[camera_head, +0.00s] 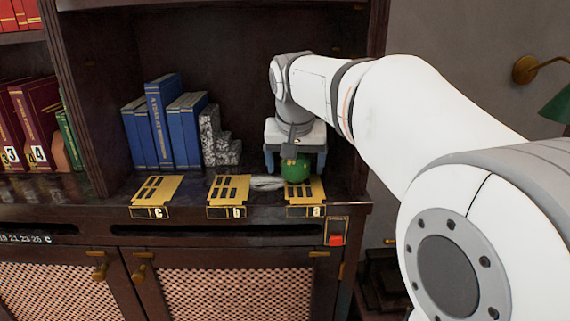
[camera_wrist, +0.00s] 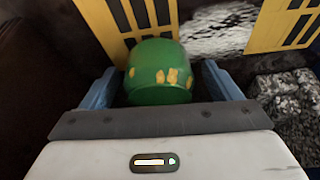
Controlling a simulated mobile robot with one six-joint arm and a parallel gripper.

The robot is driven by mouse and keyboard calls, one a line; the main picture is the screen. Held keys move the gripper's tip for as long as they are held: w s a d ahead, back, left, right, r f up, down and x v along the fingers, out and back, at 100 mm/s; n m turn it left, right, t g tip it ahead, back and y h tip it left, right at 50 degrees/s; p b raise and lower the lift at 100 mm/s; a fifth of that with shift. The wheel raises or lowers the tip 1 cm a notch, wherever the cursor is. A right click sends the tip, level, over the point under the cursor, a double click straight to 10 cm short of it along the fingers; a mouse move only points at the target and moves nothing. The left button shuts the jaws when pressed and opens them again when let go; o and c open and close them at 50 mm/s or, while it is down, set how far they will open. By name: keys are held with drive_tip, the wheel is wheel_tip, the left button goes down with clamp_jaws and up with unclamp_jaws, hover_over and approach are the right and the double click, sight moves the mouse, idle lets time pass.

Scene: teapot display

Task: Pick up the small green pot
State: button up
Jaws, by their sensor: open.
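The small green pot (camera_head: 295,167) stands on the dark shelf at the right, just behind the yellow plate marked "a" (camera_head: 305,191). Its rounded green body with yellow spots also shows in the wrist view (camera_wrist: 158,76). My gripper (camera_head: 296,162) is down at the pot, its blue fingers on either side of it. In the wrist view my gripper (camera_wrist: 160,88) is open, with the pot between the fingers and a visible gap, at least on the right. The lower part of the pot is hidden by the gripper in the wrist view.
Yellow plates "b" (camera_head: 229,190) and "c" (camera_head: 156,190) lie to the left along the shelf's front edge. A grey stone bookend (camera_head: 218,140) and blue books (camera_head: 165,125) stand farther left. The cabinet's right wall is close beside my gripper.

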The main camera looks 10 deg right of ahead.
drive_tip(key=c, duration=1.2)
drive_tip(key=shift+o, duration=0.2)
drive_tip(key=shift+r, duration=0.15)
